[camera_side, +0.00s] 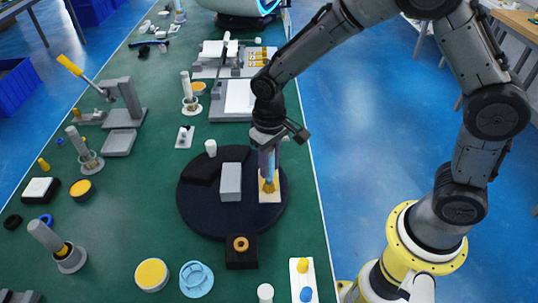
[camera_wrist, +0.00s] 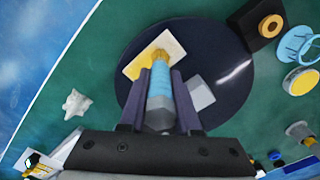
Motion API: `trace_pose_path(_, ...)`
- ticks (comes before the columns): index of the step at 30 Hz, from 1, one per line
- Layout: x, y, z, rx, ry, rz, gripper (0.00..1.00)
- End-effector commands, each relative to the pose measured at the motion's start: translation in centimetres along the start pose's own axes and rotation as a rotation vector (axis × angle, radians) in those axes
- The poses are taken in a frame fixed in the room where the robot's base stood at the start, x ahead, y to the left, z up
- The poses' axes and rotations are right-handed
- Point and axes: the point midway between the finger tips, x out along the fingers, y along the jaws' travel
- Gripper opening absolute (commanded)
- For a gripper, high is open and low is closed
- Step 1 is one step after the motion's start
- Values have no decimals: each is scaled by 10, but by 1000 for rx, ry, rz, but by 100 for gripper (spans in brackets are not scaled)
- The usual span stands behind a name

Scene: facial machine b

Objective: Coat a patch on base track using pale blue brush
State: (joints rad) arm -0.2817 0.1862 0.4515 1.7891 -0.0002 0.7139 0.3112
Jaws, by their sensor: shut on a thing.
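My gripper (camera_side: 267,150) is shut on the pale blue brush (camera_side: 268,164), with one finger on each side of the handle. In the wrist view, my gripper (camera_wrist: 160,74) and the blue ribbed brush handle (camera_wrist: 159,92) show from above. The brush's golden bristles point down at a cream, rectangular patch (camera_side: 269,198) on the right part of the dark round base track (camera_side: 213,222). The bristle tips appear at the patch surface; exact contact is hard to tell. The bristles cover part of the patch (camera_wrist: 174,46) in the wrist view. The base track (camera_wrist: 213,48) also shows there.
A grey block (camera_side: 230,182) stands on the disc just left of the patch. A black box with an orange ring (camera_side: 240,248) sits at the disc's front. A white cup (camera_side: 211,148) is behind. A yellow-topped jar (camera_side: 152,274) and blue ring (camera_side: 196,279) lie front left.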

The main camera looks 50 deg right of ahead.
Motion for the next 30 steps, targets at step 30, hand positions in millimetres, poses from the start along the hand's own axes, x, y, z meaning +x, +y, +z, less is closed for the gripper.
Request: trace_pose_path(30,-58,-28,30,0,1,-1,0)
